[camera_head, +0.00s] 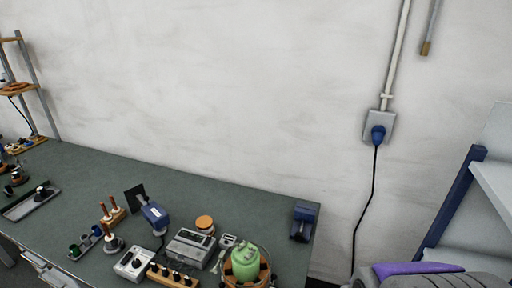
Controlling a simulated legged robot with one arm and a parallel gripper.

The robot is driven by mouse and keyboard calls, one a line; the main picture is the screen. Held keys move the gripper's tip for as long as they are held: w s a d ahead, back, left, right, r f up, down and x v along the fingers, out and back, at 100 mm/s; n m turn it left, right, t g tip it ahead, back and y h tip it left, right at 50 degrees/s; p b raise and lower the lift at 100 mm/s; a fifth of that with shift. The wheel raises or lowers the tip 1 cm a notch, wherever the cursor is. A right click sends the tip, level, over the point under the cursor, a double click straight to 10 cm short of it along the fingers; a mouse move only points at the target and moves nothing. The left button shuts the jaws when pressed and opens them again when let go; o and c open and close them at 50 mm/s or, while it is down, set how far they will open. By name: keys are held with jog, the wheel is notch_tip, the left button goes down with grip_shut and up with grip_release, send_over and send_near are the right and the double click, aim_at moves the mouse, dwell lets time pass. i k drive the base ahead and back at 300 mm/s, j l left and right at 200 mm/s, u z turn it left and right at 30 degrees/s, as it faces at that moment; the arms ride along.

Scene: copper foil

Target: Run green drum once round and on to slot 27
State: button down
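A green rounded drum-like object (245,263) sits upright in a brown round holder (262,278) near the front right part of the bench. The lower edge of the frame cuts off the holder's front. I take it for the green drum, though no label can be read. No slot numbers are legible, so I cannot tell where slot 27 is. My gripper is not in view.
The green-topped bench (90,170) is clear towards the wall. A grey boxy device (190,248), a white box with a black knob (133,263) and a blue device (155,217) crowd its front. A blue holder (304,221) stands at the right end. A cable (366,200) hangs beyond it.

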aim_at(238, 272)
jog(key=l+u, duration=0.35)
jog(key=l, duration=0.2)
jog(key=l+u, duration=0.3)
jog(key=l, duration=0.25)
jog(key=k, duration=0.05)
